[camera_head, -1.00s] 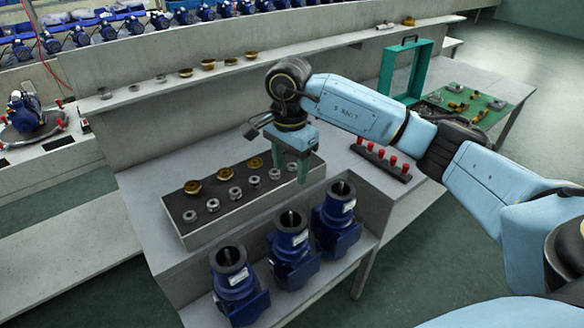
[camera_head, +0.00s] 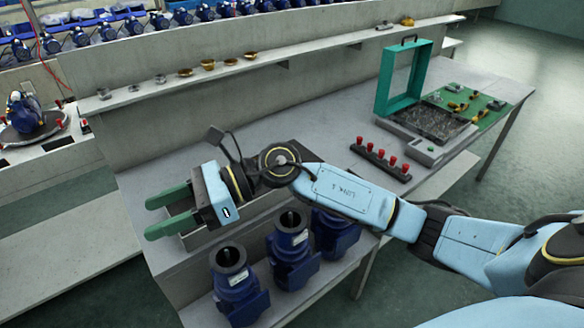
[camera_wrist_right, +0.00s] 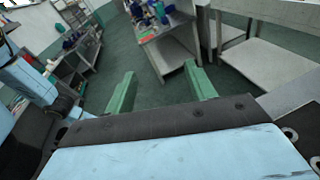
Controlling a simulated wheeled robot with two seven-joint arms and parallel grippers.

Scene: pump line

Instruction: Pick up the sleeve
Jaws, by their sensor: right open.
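The dark tray (camera_head: 205,236) on the bench is mostly hidden behind my right gripper and forearm. The small silver and brass rings in it are out of sight now, and I cannot tell which part is the sleeve. My right gripper (camera_head: 152,217) is over the tray's left end, turned sideways with its green fingers pointing left. It is open and empty. In the right wrist view the two fingers (camera_wrist_right: 162,75) stand apart with nothing between them. My left gripper is not in view.
Blue pump housings (camera_head: 290,240) stand on the lower front ledge. A back shelf (camera_head: 290,62) carries small silver rings and brass cups (camera_head: 208,65). To the right are a rack of red-topped pins (camera_head: 381,158) and a green frame (camera_head: 400,75). The bench between is clear.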

